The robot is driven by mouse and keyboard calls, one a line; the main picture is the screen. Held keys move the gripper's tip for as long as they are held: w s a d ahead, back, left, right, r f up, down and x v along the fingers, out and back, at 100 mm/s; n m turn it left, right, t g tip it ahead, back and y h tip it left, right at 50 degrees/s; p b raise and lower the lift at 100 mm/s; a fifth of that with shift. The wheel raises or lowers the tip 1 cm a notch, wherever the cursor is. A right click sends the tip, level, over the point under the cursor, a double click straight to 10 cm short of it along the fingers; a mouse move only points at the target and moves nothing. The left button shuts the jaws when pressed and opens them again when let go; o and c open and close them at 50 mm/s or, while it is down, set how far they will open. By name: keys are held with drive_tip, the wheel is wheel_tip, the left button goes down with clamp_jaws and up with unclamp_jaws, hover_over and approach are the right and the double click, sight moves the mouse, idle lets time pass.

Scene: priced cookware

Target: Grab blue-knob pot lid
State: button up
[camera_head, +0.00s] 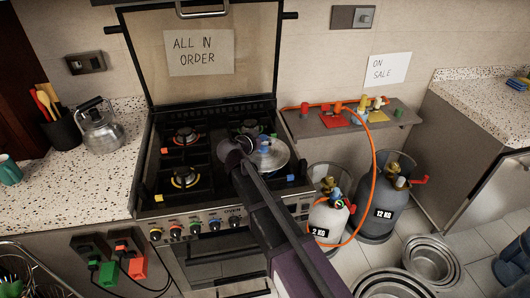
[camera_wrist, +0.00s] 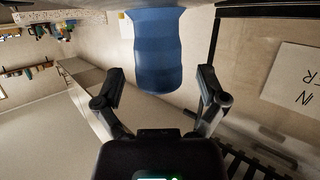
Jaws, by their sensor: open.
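The pot lid (camera_head: 276,163) is a shiny metal disc on the right side of the stove, with a blue knob (camera_head: 264,143) on top. My gripper (camera_head: 244,148) is close beside the knob on its left in the head view. In the wrist view my gripper (camera_wrist: 160,80) is open, one finger on each side of the blue knob (camera_wrist: 157,50). Gaps show between the knob and both fingers. The lid's grey underside edge lies along the top of that view. My arm hides part of the lid in the head view, and what is under the lid is hidden.
The black stove (camera_head: 180,160) has bare burners left of the lid and a raised cover (camera_head: 205,60) behind. A kettle (camera_head: 100,126) stands on the left counter. Gas cylinders (camera_head: 384,210) and an orange hose (camera_head: 373,165) are right of the stove. Metal pots (camera_head: 430,258) are on the floor.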

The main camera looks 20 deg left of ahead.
clamp_jaws()
drive_tip(key=shift+r, duration=0.15)
idle(0.4)
wheel_tip(320, 180, up, 4)
drive_tip(key=p, duration=0.4)
drive_tip(key=shift+f, duration=0.2)
drive_tip(key=s+d+r+p, duration=0.1)
drive_tip(key=s+d, duration=0.1)
drive_tip(key=s, duration=1.4)
drive_tip(key=shift+d, duration=0.15)
